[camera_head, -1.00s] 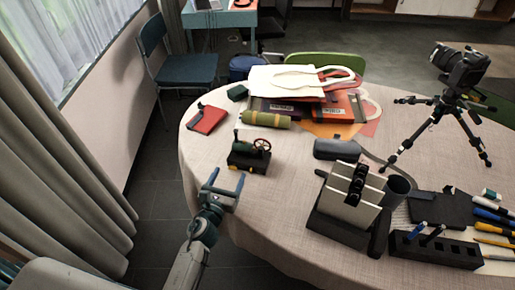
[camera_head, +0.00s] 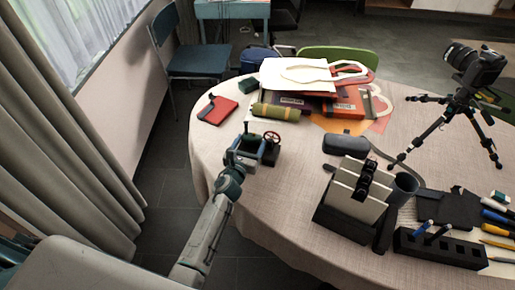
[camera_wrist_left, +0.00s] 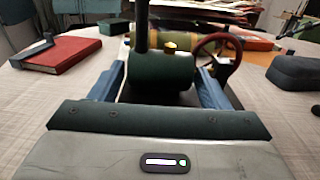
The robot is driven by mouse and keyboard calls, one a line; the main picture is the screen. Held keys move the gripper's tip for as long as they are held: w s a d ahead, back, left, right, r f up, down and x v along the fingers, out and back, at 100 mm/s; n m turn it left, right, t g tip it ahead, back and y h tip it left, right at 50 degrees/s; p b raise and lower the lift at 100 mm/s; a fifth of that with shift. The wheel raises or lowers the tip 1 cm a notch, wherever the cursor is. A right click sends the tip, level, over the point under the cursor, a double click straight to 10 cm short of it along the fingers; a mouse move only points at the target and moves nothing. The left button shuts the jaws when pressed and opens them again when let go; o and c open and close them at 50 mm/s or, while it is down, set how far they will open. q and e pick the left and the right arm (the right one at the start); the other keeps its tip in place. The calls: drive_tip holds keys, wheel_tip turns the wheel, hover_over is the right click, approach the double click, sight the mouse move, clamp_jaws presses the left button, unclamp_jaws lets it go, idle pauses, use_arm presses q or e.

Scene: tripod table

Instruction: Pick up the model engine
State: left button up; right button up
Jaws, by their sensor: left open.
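The model engine (camera_head: 270,154) stands upright on the left part of the round table, with a dark base, a green boiler and a red flywheel. In the left wrist view its green boiler (camera_wrist_left: 158,79) and flywheel (camera_wrist_left: 217,55) are close in front of the palm. My left gripper (camera_head: 252,150) is open at the engine, one blue finger on each side of the boiler. I cannot tell whether the fingers touch it. The gripper hides part of the engine in the head view. My right gripper is not in view.
A red notebook (camera_head: 218,110) and a green roll (camera_head: 276,112) lie behind the engine. A dark case (camera_head: 346,143) and a file holder (camera_head: 352,196) stand to the right. A camera tripod (camera_head: 450,125) is farther right. The cloth in front of the engine is bare.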

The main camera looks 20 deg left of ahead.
use_arm(q)
drive_tip(key=shift+s, duration=0.1)
drive_tip(key=shift+c, duration=0.2)
drive_tip(key=c, duration=1.5)
drive_tip(key=shift+r, duration=0.15)
